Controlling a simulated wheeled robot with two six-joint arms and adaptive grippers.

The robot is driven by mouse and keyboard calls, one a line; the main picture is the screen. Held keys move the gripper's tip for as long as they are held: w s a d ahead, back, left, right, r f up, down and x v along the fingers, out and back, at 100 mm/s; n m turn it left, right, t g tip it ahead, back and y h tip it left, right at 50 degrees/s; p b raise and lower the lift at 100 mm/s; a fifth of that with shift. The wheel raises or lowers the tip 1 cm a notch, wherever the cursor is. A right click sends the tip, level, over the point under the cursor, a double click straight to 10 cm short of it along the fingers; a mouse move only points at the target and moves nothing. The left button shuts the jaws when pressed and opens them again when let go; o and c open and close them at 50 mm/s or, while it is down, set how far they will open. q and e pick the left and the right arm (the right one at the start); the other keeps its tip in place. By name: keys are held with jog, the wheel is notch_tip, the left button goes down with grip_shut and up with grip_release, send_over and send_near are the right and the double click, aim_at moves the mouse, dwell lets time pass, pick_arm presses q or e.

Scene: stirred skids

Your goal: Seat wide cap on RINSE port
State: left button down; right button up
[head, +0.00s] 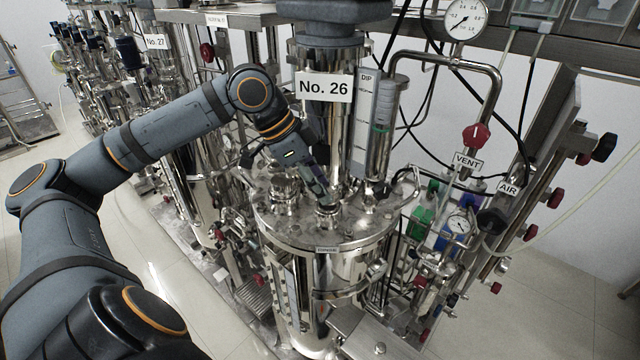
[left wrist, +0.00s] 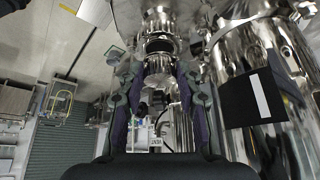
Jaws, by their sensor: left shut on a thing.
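My left gripper (head: 324,192) reaches down from the left to the steel lid (head: 350,238) of vessel No. 26. It is shut on a short round steel piece, which I take for the wide cap (head: 327,210). The cap also shows between the two fingers in the left wrist view (left wrist: 158,64). The cap is low over the front of the lid, behind a small label (head: 327,249) that seems to read RINSE. The port itself is hidden under the cap and fingers, so I cannot tell whether they touch. My right gripper is not in view.
The No. 26 column (head: 328,130) rises close behind the gripper. Another steel fitting (head: 285,186) stands on the lid to the left. A dip tube (head: 381,140) and bent pipe (head: 492,100) stand to the right, near the VENT valve (head: 475,136). Tank No. 27 is at the left.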

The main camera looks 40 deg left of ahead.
pick_arm(q)
jog(key=shift+b, duration=0.35)
dwell(0.3)
jog(key=shift+a+f, duration=0.1)
dwell(0.4)
jog(key=shift+f+b, duration=0.75)
jog(key=shift+b, duration=0.15)
dwell(0.4)
jog(key=shift+s, duration=0.1)
dwell(0.4)
jog(key=c, duration=0.5)
grip_release()
jog(key=shift+r, duration=0.1)
dwell(0.4)
